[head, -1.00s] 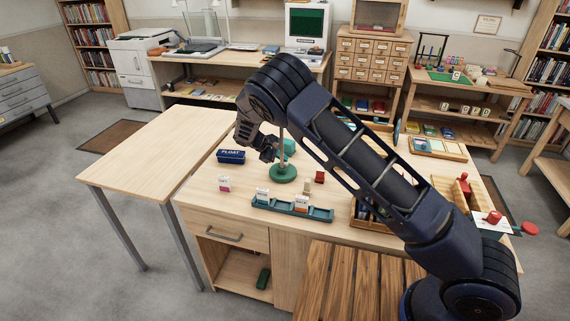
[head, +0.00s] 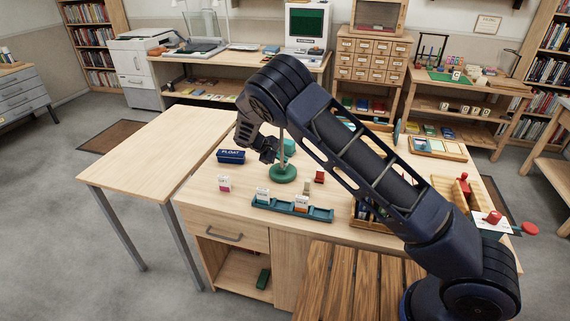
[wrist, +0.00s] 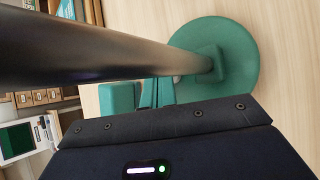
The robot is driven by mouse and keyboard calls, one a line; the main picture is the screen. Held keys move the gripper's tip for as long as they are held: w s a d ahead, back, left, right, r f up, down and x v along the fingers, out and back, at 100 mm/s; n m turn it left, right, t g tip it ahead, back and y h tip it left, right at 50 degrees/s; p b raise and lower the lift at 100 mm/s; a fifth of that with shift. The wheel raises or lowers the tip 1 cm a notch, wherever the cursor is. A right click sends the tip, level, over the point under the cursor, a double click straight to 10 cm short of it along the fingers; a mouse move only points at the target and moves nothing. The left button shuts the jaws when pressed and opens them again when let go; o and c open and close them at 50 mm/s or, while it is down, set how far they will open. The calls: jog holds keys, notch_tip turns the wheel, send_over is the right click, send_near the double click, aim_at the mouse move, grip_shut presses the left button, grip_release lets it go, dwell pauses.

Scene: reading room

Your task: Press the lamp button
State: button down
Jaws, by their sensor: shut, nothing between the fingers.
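The lamp has a round green base (head: 283,173) and a thin upright pole on the wooden desk. Its top is hidden behind my arm in the head view. In the wrist view the green base (wrist: 240,65) shows at the upper right, with the pole crossing close in front of the camera. I cannot make out the button clearly. My gripper (head: 268,156) is shut and empty, just left of the pole and above the desk. Whether it touches the lamp I cannot tell. The fingertips are not clear in the wrist view.
A teal object (head: 290,147) stands just behind the pole. A dark blue box marked FLOAT (head: 231,156) lies to the left. A green rack with cards (head: 318,214) is in front. The side table (head: 150,150) at left is bare.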

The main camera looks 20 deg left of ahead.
jog(key=shift+r, duration=0.8)
jog(key=shift+r, duration=0.15)
notch_tip(320, 180, up, 6)
jog(key=shift+f, duration=0.15)
dwell(0.4)
